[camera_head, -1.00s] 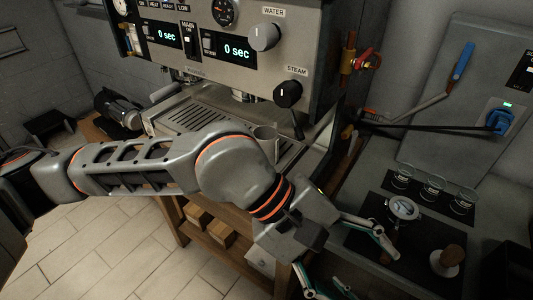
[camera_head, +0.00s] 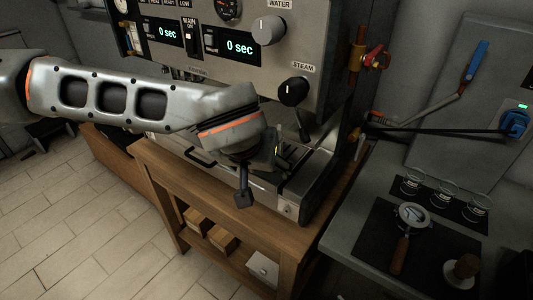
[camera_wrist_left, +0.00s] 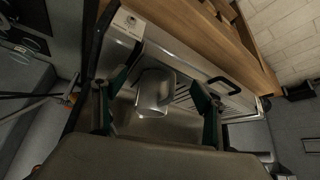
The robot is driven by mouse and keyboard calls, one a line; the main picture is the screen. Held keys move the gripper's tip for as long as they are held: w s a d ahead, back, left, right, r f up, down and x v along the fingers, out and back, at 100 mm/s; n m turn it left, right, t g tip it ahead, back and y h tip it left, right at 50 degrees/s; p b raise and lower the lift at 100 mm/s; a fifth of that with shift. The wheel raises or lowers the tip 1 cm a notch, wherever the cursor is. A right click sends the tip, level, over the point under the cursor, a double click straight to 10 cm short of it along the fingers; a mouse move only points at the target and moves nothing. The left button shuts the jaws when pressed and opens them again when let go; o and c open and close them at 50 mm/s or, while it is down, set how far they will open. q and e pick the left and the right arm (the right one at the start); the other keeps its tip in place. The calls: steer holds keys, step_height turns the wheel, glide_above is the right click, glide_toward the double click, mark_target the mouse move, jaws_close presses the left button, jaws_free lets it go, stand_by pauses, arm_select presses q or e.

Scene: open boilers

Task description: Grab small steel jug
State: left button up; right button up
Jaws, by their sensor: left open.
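The small steel jug (camera_wrist_left: 153,92) shows in the left wrist view, on the metal drip tray of the coffee machine. My left gripper (camera_wrist_left: 160,82) is open, with one finger on each side of the jug and a visible gap to it. The jug is not held. In the head view my left wrist is in front of the drip tray and hides the jug. My right gripper is in neither view.
The coffee machine (camera_head: 215,60) stands on a wooden bench (camera_head: 170,175). Its black steam knob (camera_head: 292,92) is close above my left wrist. At right, a grey counter carries a black mat, a portafilter (camera_head: 413,216), a tamper (camera_head: 463,270) and several small glasses (camera_head: 443,192).

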mark_target(280, 148)
arm_select(q)
steer(key=w, duration=0.2)
steer(key=w+d, duration=0.1)
steer(key=w, duration=0.1)
steer(key=shift+d, duration=0.15)
steer(key=shift+w+d+f, duration=0.1)
steer(key=shift+w+d, duration=0.1)
steer(key=shift+w, duration=0.35)
steer(key=shift+w+d, duration=0.15)
steer(key=shift+w, duration=0.4)
steer(key=x, duration=0.3)
steer(key=shift+w+b, duration=0.2)
steer(key=shift+b, duration=0.2)
steer(key=c, duration=1.3)
